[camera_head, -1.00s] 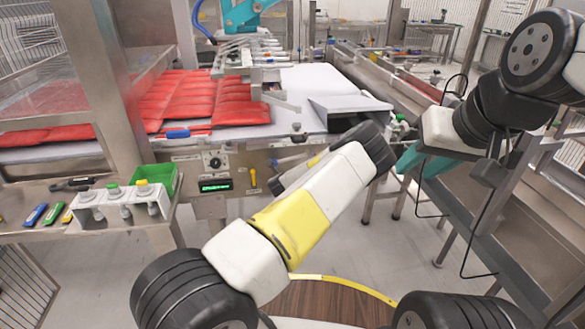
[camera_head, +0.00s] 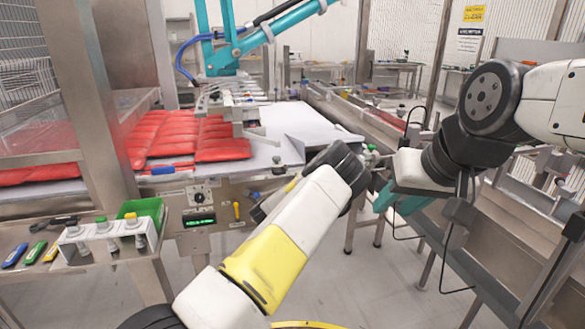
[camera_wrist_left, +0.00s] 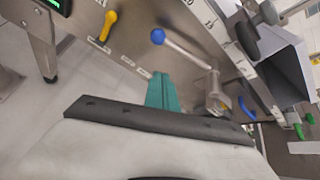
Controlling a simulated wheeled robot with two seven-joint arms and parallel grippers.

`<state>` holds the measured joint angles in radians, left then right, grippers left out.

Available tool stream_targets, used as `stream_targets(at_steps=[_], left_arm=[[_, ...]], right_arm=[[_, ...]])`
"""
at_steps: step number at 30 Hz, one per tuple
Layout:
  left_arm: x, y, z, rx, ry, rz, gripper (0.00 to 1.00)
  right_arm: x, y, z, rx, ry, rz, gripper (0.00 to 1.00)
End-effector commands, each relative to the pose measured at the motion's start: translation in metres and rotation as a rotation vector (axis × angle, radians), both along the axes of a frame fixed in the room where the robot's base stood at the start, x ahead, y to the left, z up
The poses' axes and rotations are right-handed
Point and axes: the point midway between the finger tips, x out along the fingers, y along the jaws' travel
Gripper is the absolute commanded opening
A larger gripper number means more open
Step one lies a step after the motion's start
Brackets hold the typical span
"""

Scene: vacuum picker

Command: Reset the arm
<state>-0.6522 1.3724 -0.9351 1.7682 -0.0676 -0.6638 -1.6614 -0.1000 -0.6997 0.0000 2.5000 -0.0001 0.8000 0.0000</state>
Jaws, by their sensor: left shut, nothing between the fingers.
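My left arm (camera_head: 271,262), white with a yellow band, rises from the bottom of the head view to a black joint. Its gripper is hidden behind it there. In the left wrist view the teal fingers of my left gripper (camera_wrist_left: 162,92) are together and empty, in front of a metal panel with a blue-knobbed lever (camera_wrist_left: 185,50) and a yellow handle (camera_wrist_left: 108,25). My right arm (camera_head: 480,140) comes in from the right and is bent. Teal parts of my right gripper (camera_head: 398,201) show below its white link, partly covered; its opening is unclear.
Red packs (camera_head: 185,135) lie on a conveyor at the left under a teal picker arm (camera_head: 240,48). A control panel (camera_head: 200,222) is on the machine front. A side shelf holds a green bin (camera_head: 145,211) and a white holder (camera_head: 100,234). Grey floor is open between the machine and the right-hand conveyor.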

Motion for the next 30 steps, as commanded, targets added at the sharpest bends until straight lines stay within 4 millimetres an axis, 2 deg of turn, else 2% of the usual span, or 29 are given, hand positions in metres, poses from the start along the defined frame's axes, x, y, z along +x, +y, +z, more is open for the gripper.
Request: stream_targets(at_steps=[1, 6, 11, 20, 26, 30], left_arm=[[-0.003, 0.010, 0.013, -0.068, -0.003, 0.068, 0.00], [-0.029, 0.037, 0.051, -0.383, 0.016, 0.360, 0.00], [-0.063, 0.046, 0.087, -0.685, 0.046, 0.611, 0.00], [-0.139, 0.032, 0.171, -1.195, 0.130, 0.984, 0.00], [-0.202, 0.014, 0.235, -1.469, 0.205, 1.173, 0.00], [-0.254, 0.001, 0.277, -1.621, 0.255, 1.286, 0.00]], right_arm=[[0.000, 0.000, 0.000, 0.000, 0.000, 0.000, 0.36], [0.000, 0.000, 0.000, 0.000, 0.000, 0.000, 0.36], [0.000, 0.000, 0.000, 0.000, 0.000, 0.000, 0.36], [0.000, 0.000, 0.000, 0.000, 0.000, 0.000, 0.36], [0.000, 0.000, 0.000, 0.000, 0.000, 0.000, 0.36], [0.000, 0.000, 0.000, 0.000, 0.000, 0.000, 0.36]])
